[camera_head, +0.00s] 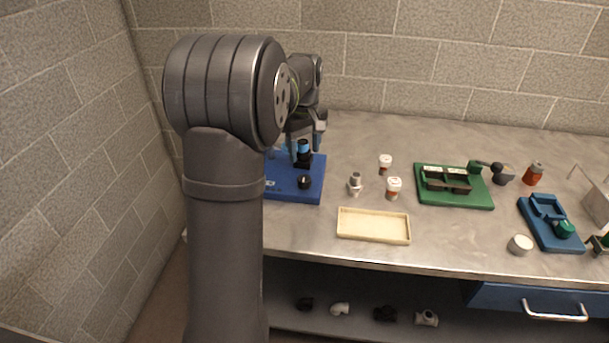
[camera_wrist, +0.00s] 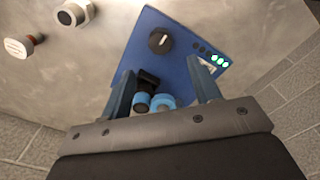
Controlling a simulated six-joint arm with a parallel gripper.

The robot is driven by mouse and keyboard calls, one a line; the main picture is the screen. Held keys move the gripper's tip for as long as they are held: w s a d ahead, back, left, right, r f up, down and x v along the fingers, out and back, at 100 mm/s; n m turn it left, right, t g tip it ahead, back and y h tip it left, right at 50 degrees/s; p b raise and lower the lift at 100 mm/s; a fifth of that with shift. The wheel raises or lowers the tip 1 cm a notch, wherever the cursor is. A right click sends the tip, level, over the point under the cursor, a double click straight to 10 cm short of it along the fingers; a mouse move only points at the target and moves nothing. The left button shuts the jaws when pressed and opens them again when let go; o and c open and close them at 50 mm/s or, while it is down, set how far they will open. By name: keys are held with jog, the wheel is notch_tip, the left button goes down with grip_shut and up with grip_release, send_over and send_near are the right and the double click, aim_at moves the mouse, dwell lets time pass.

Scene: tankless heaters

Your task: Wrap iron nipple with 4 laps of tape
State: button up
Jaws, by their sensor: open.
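A blue taping device (camera_head: 312,188) lies on the bench at the left, with a black knob (camera_head: 304,182). A dark upright piece with a blue upper band, seemingly the iron nipple (camera_head: 303,147), stands on the device. In the wrist view, two blue round parts (camera_wrist: 141,101) (camera_wrist: 163,101) sit at the black holder; I cannot tell which is tape. My gripper (camera_wrist: 158,70) is open above the device, its fingers on either side of these parts. Contact is unclear.
A grey fitting (camera_head: 355,184), white-lidded jars (camera_head: 393,188) and an empty cream tray (camera_head: 373,226) are right of the device. Further right are a green fixture (camera_head: 454,187) and a blue fixture (camera_head: 550,223). Block walls stand left and behind.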

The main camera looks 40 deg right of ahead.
aim_at(304, 178)
notch_tip(304, 178, down, 10)
jog(key=shift+r, duration=0.25)
jog(key=c, duration=1)
jog(key=shift+m, duration=2.3)
jog(key=o, duration=1)
notch_tip(304, 178, up, 18)
jog(key=shift+f, duration=0.25)
